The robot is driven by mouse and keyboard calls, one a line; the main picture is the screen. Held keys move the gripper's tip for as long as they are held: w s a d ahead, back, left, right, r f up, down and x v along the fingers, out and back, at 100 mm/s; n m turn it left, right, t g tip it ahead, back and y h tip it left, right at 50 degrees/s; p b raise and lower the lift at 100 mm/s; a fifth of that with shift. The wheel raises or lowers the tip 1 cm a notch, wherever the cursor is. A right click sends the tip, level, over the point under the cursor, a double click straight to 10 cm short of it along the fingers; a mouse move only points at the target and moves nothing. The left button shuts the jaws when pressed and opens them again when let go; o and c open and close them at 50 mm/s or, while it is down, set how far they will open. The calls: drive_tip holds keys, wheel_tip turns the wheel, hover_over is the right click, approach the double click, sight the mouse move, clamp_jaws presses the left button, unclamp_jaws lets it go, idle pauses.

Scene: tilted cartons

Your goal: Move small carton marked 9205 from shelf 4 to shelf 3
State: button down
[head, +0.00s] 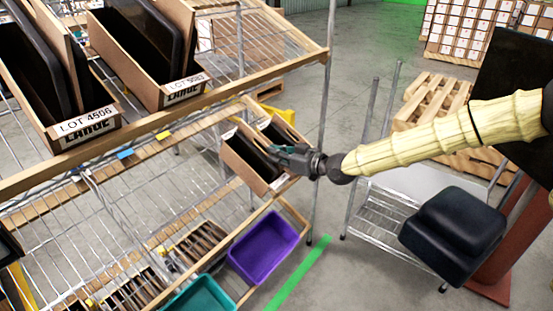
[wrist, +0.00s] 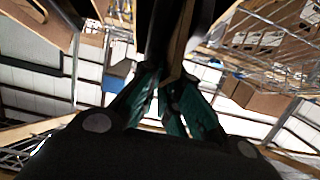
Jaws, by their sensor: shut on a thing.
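Two narrow brown cartons with black contents are at the right end of the middle shelf in the head view: a front one (head: 240,157) and one behind it (head: 284,129). They sit tilted. The front carton has a white label on its near end, too small to read, so I cannot tell which carton is 9205. My gripper (head: 276,153) reaches in from the right, shut on a carton's upper edge. In the wrist view, its teal fingers (wrist: 164,84) close at a brown cardboard wall (wrist: 180,42). I cannot tell whether the carton is lifted.
A purple bin (head: 264,247) and a teal bin (head: 205,296) are below. A metal post (head: 322,130) stands right beside my arm.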

sight(263, 141)
drive_tip(key=shift+r+p, duration=0.7)
drive_tip(key=shift+r, duration=1.25)
